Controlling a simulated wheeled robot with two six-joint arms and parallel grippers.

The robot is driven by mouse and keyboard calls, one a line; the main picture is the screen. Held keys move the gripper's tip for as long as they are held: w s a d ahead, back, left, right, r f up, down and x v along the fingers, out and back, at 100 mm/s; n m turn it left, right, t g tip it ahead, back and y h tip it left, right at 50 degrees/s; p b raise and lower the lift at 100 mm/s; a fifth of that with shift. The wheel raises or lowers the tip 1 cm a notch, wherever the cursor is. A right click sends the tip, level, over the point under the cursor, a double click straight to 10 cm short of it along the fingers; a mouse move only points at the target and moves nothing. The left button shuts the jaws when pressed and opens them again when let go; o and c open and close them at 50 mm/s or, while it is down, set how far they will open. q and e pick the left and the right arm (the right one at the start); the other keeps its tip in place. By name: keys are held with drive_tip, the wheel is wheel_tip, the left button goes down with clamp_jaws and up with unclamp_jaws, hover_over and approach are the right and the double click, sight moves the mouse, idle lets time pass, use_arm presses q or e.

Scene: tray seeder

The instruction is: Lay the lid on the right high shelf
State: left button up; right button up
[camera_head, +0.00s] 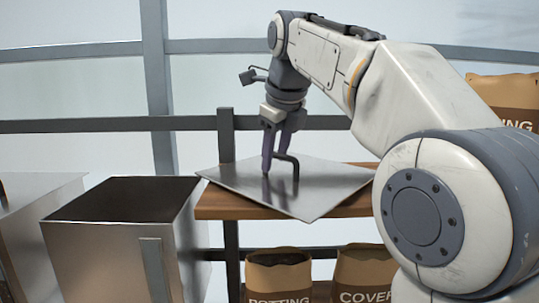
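The lid (235,179) is a flat, square, shiny metal plate with a dark bent handle (289,158) on top. It is over the wooden right high shelf (240,205), near level, with its left corner past the shelf's left end. I cannot tell whether it rests on the boards or hangs just above them. My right gripper (275,160) points down at the handle, its purple fingers overlapping it. Whether they grip it is unclear. My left gripper is not in view.
An open metal bin (75,250) stands left of the shelf, with another bin (20,215) at the far left edge. Paper sacks (278,275) stand below the shelf, and a brown sack (505,95) shows at upper right behind my arm. A rail (100,124) runs behind.

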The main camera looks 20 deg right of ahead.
drive_tip(key=shift+r, duration=0.1)
drive_tip(key=v, duration=0.7)
drive_tip(key=shift+r, duration=0.2)
drive_tip(key=shift+s, duration=0.1)
idle(0.3)
